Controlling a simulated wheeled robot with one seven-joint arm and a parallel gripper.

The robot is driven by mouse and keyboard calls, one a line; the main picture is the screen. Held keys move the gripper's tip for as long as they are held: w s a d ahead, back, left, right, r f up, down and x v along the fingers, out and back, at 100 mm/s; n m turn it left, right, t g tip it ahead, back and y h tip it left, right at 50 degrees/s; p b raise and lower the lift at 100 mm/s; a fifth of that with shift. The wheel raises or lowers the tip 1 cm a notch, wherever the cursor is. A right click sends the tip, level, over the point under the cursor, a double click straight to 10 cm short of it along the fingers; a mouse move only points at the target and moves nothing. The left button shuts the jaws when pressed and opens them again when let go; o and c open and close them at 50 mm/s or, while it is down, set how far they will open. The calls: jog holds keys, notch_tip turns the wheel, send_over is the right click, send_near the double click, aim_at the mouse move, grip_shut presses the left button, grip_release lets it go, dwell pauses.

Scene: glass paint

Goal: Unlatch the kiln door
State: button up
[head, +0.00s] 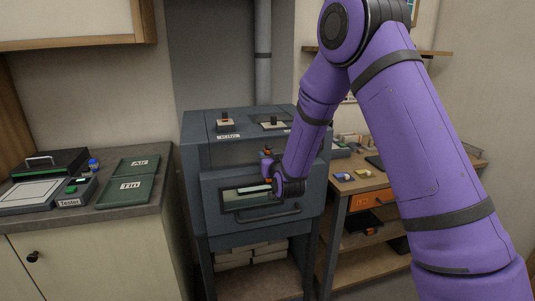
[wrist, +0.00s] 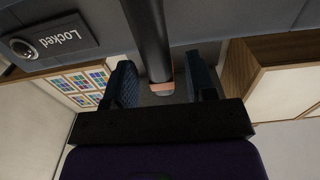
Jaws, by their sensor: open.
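The blue-grey kiln (head: 195,150) stands in the middle of the head view. Its door (head: 212,205) has a dark window and a long bar handle (head: 268,218), and it looks closed. My gripper is close to the door's upper right, mostly hidden by my purple wrist. In the wrist view my gripper (wrist: 162,64) is open, with one finger on each side of a dark rod (wrist: 147,35), likely the latch lever, that has a copper band near its tip. I cannot tell whether the fingers touch it. A plate reading "Locked" (wrist: 60,38) is beside it.
A left counter (head: 120,222) holds green trays marked Air (head: 138,167) and Tin (head: 125,190), and a Tester (head: 72,196). A wooden bench (head: 365,187) with small items stands right of the kiln. My arm fills the right side.

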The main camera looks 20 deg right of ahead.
jog(key=shift+w, duration=1.75)
grip_shut()
